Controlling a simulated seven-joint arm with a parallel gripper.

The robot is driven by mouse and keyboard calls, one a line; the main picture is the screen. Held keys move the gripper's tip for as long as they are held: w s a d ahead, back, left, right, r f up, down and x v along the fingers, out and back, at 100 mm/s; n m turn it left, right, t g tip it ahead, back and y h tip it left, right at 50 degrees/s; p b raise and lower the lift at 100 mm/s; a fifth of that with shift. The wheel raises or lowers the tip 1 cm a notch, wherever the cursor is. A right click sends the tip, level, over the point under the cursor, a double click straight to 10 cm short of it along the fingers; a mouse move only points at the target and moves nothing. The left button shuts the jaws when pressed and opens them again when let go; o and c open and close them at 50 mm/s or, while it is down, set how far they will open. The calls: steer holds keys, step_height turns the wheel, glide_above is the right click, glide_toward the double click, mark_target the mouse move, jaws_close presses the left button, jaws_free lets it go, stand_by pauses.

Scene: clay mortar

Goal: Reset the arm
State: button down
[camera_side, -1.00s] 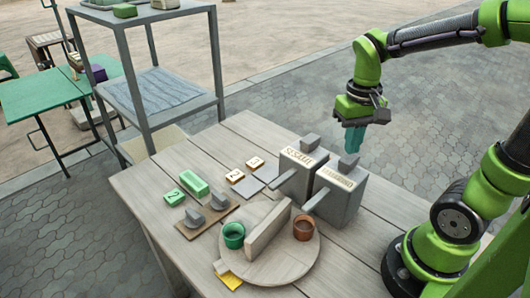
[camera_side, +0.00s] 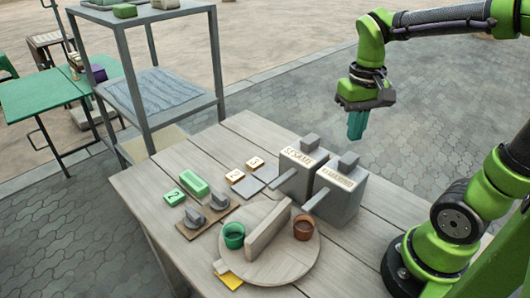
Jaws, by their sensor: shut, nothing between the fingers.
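My gripper (camera_side: 356,126) hangs in the air at the upper right, above and beyond the two grey boxes, with its teal fingers pointing down. Its fingers are together with nothing between them, and it touches nothing. The left grey box (camera_side: 294,178), labelled SESAME, and the right grey box (camera_side: 343,200), whose label is hard to read, stand on the wooden table. Each has a knob on top and a grey handle or spout at the front.
A round board (camera_side: 283,270) with an upright divider (camera_side: 267,236) holds a green cup (camera_side: 233,236) and a brown cup (camera_side: 303,228). A shelf (camera_side: 142,60) stands behind.

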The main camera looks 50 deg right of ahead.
steer(key=shift+r, duration=0.8)
steer(key=shift+w+f, duration=0.1)
steer(key=shift+w, duration=0.1)
steer(key=s+a+r+n+t+y, duration=0.1)
steer(key=a+n+t+y, duration=0.1)
steer(key=a+t, duration=0.5)
steer(key=shift+s+a+r, duration=0.15)
steer(key=shift+a+r, duration=0.05)
steer(key=shift+a, duration=0.35)
